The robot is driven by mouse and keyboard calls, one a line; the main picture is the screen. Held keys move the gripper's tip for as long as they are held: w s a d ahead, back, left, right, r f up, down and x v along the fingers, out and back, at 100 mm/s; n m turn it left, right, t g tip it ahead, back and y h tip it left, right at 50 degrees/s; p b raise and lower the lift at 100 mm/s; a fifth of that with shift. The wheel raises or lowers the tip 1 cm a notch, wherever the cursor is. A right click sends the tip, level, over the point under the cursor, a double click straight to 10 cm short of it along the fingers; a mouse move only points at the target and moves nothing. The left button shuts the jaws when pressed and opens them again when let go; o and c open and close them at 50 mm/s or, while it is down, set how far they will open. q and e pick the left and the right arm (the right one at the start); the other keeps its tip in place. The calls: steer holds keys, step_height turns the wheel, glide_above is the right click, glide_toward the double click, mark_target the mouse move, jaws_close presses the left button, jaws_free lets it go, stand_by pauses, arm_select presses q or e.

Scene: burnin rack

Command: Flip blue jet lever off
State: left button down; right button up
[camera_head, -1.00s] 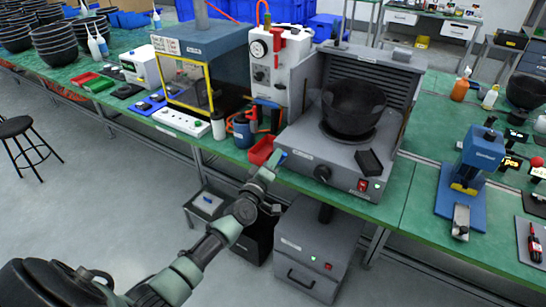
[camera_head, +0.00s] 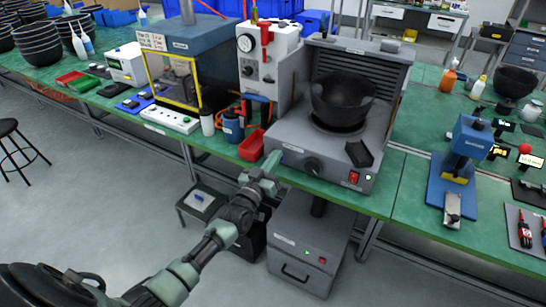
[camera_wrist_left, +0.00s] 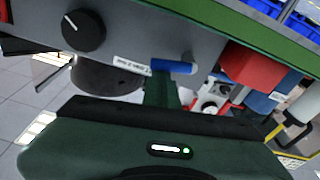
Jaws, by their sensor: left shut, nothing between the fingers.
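The blue jet lever (camera_wrist_left: 172,67) sticks out sideways from the grey front panel of the bowl machine (camera_head: 290,150) in the left wrist view. It lies roughly level, with a grey end at its right and a small white label at its left. In the head view my left gripper covers the lever. My left gripper (camera_head: 271,162) is shut and empty at the machine's front left corner. Its narrow green fingers (camera_wrist_left: 161,92) reach up to just below the lever in the wrist view; I cannot tell whether they touch it. My right gripper is not in view.
A black knob (camera_wrist_left: 83,30) is left of the lever. A red bin (camera_head: 252,146) and blue bottle (camera_head: 232,127) stand beside the machine. A black bowl (camera_head: 342,103) sits on top; a red switch (camera_head: 353,177) is at front right.

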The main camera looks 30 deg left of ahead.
arm_select(q)
steer(key=shift+d+f+m, duration=0.1)
steer(key=shift+f+m, duration=0.1)
steer(key=shift+m, duration=0.45)
steer(key=shift+d+f+m, duration=0.1)
steer(key=shift+f+m, duration=0.05)
steer(key=shift+m, duration=0.5)
steer(key=shift+w+r, duration=0.15)
steer(key=shift+r, duration=0.35)
steer(key=s+r+p, duration=0.1)
steer(key=s, duration=0.8)
steer(key=shift+s+a+r, duration=0.15)
steer(key=shift+s+r, duration=0.05)
steer(key=shift+r, duration=0.05)
